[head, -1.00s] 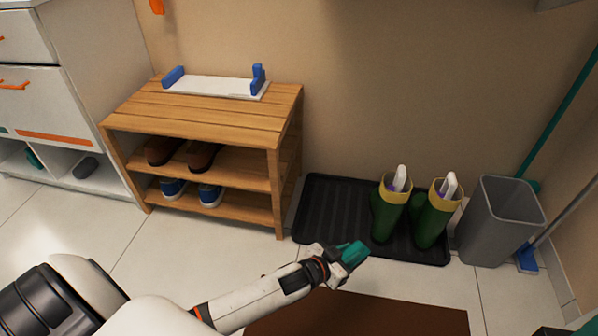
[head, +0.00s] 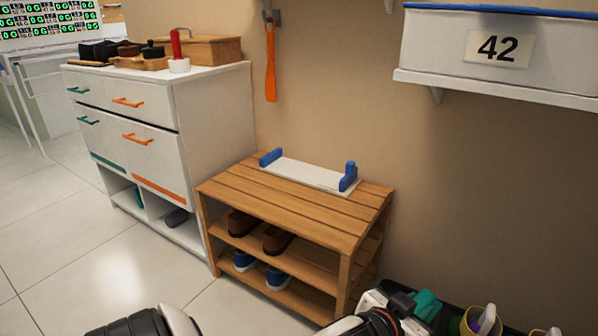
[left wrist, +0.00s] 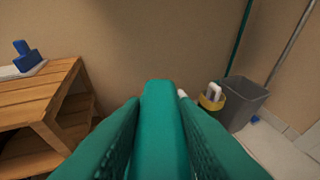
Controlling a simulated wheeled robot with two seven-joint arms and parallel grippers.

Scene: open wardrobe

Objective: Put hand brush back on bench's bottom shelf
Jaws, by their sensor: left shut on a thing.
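The wooden bench (head: 290,209) stands against the wall in the head view; its corner also shows at the left of the left wrist view (left wrist: 45,97). Its bottom shelf (head: 313,301) holds blue shoes (head: 276,279) toward the left, with bare slats to their right. My left gripper (head: 426,304) is low at the right of the bench, outside it. In the left wrist view its textured fingers are shut on a smooth teal piece, which looks like the hand brush (left wrist: 160,130). No bristles are visible. My right gripper is out of view.
Brown shoes (head: 277,240) sit on the middle shelf. A white board with blue ends (head: 308,175) lies on top. A white cabinet (head: 213,110) stands left. Floor before the bench is clear.

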